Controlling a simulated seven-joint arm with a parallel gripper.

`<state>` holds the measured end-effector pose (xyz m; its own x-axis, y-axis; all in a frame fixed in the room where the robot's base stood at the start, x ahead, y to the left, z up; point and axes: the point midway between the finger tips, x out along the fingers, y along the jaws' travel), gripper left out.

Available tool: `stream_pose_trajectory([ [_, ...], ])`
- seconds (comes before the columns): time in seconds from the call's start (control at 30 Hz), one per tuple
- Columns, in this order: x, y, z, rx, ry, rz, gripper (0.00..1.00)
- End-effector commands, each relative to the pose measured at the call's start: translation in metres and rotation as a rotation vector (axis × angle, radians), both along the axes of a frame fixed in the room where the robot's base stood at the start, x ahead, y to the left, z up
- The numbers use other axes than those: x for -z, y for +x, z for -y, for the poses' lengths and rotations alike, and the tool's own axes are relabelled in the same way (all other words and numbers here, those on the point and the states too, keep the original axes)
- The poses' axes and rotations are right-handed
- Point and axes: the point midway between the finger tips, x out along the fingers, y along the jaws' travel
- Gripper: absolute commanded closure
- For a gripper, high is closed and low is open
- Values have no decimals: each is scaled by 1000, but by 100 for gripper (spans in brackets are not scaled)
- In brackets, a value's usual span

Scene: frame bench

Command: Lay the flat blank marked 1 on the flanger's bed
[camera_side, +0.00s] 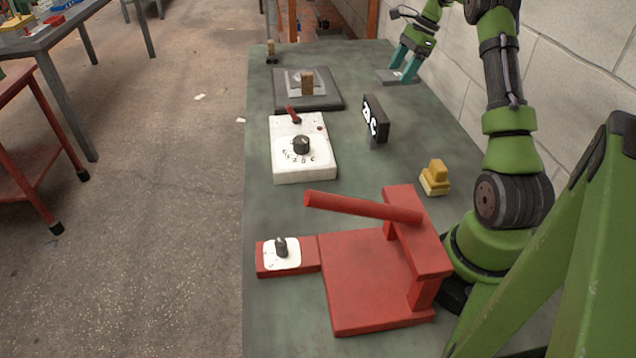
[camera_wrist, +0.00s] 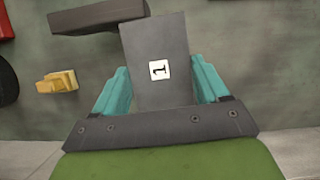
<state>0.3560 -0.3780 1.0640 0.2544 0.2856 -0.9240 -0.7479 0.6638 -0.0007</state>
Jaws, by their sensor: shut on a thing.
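The flat grey blank marked 1 (camera_wrist: 155,40) is between the teal fingers of my gripper (camera_wrist: 160,92) in the wrist view, its label facing the camera. My gripper (camera_side: 404,66) is shut on it at the far right end of the bench. The blank (camera_side: 388,77) shows as a thin dark plate in the side view; whether it touches the bench is hard to tell. The red machine in front, which looks like the flanger, has a flat bed (camera_side: 365,280), a raised lever (camera_side: 360,206) and a dial block (camera_side: 282,252) on its left. The bed is bare.
A white box with a dial (camera_side: 302,165), a grey plate device with a wooden block (camera_side: 325,98), a dark sign (camera_side: 376,118) and a yellow stepped block (camera_side: 435,178) stand on the bench. A wall runs along the right. Bench surface between them is clear.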

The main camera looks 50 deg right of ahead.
Motion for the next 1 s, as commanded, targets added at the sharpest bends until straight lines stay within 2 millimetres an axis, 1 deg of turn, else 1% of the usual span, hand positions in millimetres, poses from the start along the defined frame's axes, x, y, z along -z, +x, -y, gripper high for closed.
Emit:
stream_pose_trajectory([
  [0.07,2,-4,-1,-71,2,-1,68],
  [0.17,6,-12,-9,-210,3,-2,68],
  [0.27,8,-11,-31,-411,3,-1,68],
  [0.37,7,-3,-64,-653,4,0,68],
  [0.47,4,6,-106,-936,2,-2,68],
  [0.5,2,9,-125,-1057,1,-3,68],
  [0.53,1,12,-139,-1149,0,-2,68],
  [0.57,-1,14,-153,-1235,2,-2,68],
  [0.6,-3,16,-171,-1345,0,-2,68],
  [0.67,-6,17,-198,-1503,0,-2,68],
  [0.7,-9,18,-216,-1605,0,-2,68],
  [0.77,-12,18,-241,-1749,0,-2,68],
  [0.8,-15,18,-258,-1841,-1,-2,68],
  [0.9,-21,15,-298,-2036,-2,-2,68],
  [1.0,-27,12,-331,-2168,-3,-2,68],
])
